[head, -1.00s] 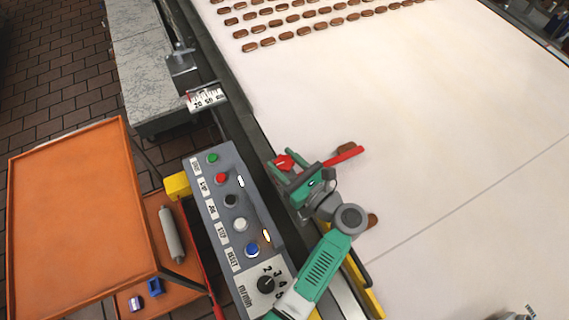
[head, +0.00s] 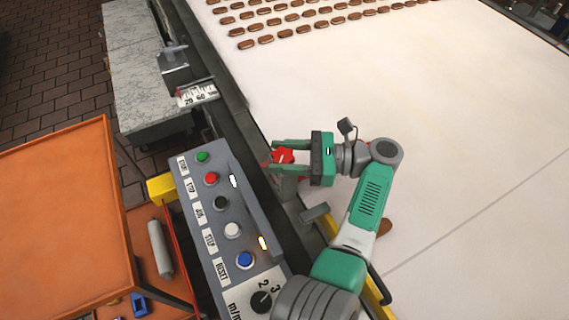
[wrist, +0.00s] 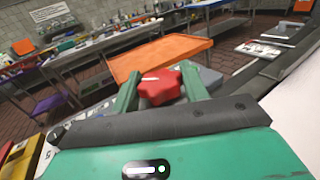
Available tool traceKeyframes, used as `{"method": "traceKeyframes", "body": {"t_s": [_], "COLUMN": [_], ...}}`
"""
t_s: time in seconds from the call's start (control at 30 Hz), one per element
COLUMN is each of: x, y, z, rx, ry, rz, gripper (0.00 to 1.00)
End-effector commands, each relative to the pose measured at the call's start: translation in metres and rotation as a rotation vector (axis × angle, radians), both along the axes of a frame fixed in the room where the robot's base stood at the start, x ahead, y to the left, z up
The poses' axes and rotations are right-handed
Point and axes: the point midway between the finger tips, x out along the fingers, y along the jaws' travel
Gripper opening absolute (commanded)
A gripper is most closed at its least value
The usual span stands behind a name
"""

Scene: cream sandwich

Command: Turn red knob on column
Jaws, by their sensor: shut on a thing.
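The red knob (head: 283,157) has a lobed rim and a white mark on its face. It sits on a grey column (head: 288,186) at the near edge of the white conveyor. My gripper (head: 277,158) reaches in from the right in the head view, with its two green fingers on either side of the knob. In the wrist view the knob (wrist: 159,87) lies between the fingertips of my gripper (wrist: 160,90), which is shut on it. The lower part of the column is hidden in the wrist view.
A grey control panel (head: 222,222) with several coloured buttons and a black dial stands left of the column. An orange tray table (head: 60,220) is further left. The white conveyor belt (head: 440,130) carries rows of brown biscuits at the far end.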

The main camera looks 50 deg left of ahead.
Motion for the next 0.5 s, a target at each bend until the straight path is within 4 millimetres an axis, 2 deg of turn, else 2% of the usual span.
{"method": "traceKeyframes", "body": {"t_s": [0.03,0.5], "x": [0.0001,-0.0008], "y": [0.0002,0.0010], "z": [-0.0057,-0.0013], "rx": [-0.004,-0.003], "ry": [-0.001,0.002], "rz": [0.017,0.069], "gripper": [0.21,0.22]}}
